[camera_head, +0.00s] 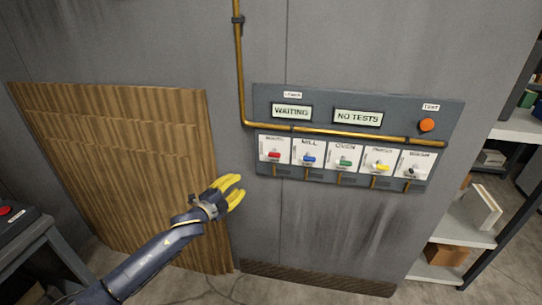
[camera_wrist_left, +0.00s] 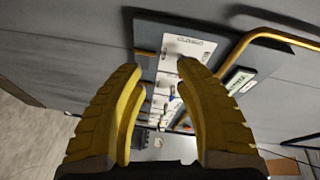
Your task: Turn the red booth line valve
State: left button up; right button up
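The red valve handle (camera_head: 274,155) is on the leftmost white plate of a row of valves on the grey wall panel (camera_head: 380,97). The handle looks roughly level. My left gripper (camera_head: 240,189), with yellow fingers, is below and left of the red valve, apart from it. In the left wrist view its fingers (camera_wrist_left: 158,75) are spread with nothing between them, and the panel's white plates (camera_wrist_left: 176,48) show beyond the gap. A blue handle shows there, but I cannot make out the red one. My right gripper is in neither view.
Blue (camera_head: 309,159), green (camera_head: 345,163), yellow (camera_head: 381,167) and black (camera_head: 412,172) valves sit right of the red one. A brass pipe (camera_head: 241,80) runs down and along the panel. Corrugated brown sheets (camera_head: 130,170) lean left. Shelving (camera_head: 455,235) stands right.

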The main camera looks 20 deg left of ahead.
aim_at(271, 156)
pick_arm(q)
jog(key=s+d+r+m+h, duration=0.1)
jog(key=s+d+r+m, duration=0.1)
jog(key=d+r+m, duration=0.3)
jog(key=shift+n, duration=0.6)
jog(key=x, duration=1.1)
jog(key=r+x, duration=0.1)
jog(key=x, duration=0.4)
jog(key=shift+w+a+r, duration=0.1)
jog(key=shift+w, duration=0.3)
grip_shut()
